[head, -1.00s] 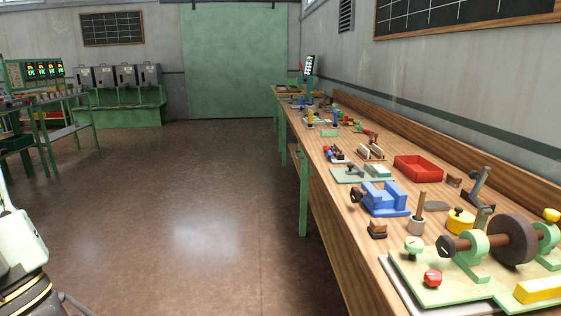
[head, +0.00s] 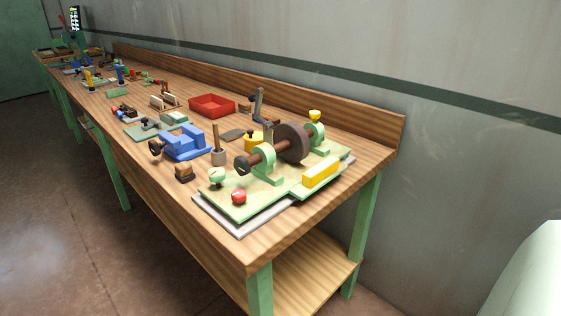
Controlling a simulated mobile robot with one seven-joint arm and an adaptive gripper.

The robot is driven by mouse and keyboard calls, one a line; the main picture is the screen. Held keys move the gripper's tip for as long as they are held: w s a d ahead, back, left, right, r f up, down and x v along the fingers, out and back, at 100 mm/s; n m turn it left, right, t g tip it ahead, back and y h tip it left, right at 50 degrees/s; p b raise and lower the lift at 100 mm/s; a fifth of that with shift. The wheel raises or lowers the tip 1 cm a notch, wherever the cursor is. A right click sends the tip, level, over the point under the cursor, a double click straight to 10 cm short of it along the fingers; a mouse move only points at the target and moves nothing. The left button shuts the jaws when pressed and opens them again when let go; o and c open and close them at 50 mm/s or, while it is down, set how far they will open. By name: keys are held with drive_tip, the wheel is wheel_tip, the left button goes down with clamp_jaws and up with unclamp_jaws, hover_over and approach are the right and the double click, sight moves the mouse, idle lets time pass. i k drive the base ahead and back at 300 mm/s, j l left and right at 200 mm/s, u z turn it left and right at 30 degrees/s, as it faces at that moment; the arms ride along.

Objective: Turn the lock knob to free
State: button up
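A drum device stands on a pale green base plate (head: 250,208) at the near end of the workbench. Its dark brown drum (head: 293,144) sits on a horizontal shaft between two green brackets. Three small knobs show on the device: a red knob with a pale mark (head: 239,196) at the front corner, a green knob with a pale mark (head: 216,176) to its left, and a yellow knob (head: 315,115) on top of the far bracket. I cannot tell which is the lock knob, or how it is set. My gripper is not in view.
The wooden workbench (head: 225,248) runs along the grey wall. A yellow block (head: 321,172) lies on the plate's right side. A blue vise (head: 182,143), a red tray (head: 212,105) and a wooden-handled tool (head: 217,150) stand nearby. The floor (head: 50,225) left of the bench is clear.

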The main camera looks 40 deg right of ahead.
sight(238, 195)
drive_tip(key=j+z, duration=0.15)
drive_tip(key=z, duration=1.3)
drive_tip(key=k+j+z, duration=0.1)
drive_tip(key=k+j, duration=0.3)
drive_tip(key=j, duration=0.15)
drive_tip(key=i, duration=1.05)
